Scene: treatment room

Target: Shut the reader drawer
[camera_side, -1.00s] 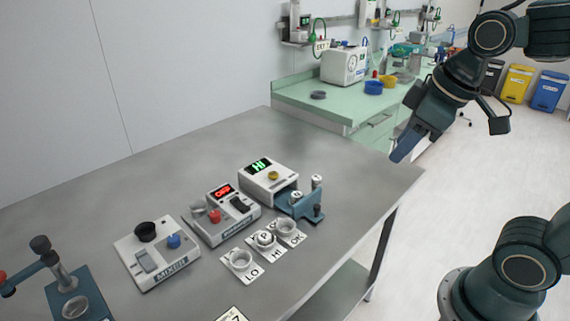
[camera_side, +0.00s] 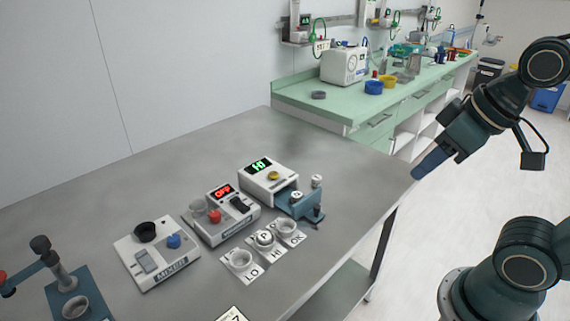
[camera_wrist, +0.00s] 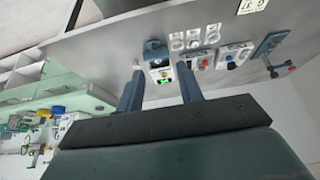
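The reader (camera_side: 262,184) is a white box with a lit green display and a yellow button, standing on the grey bench. Its blue drawer (camera_side: 308,211) is pulled out toward the lower right, with a white-topped round item (camera_side: 296,196) in it. My gripper (camera_side: 418,173) is above and beyond the bench's right edge, well to the right of the drawer and apart from it. In the wrist view, my gripper's fingers (camera_wrist: 160,69) are spread with nothing held. The reader (camera_wrist: 162,75) and the blue drawer (camera_wrist: 154,47) appear between and beyond the fingertips.
A device with a red display (camera_side: 228,227) and a mixer (camera_side: 157,262) stand left of the reader. Cups on LO, HI and OK cards (camera_side: 264,241) sit in front. A blue stand (camera_side: 75,300) is at the lower left. The bench's right part is clear.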

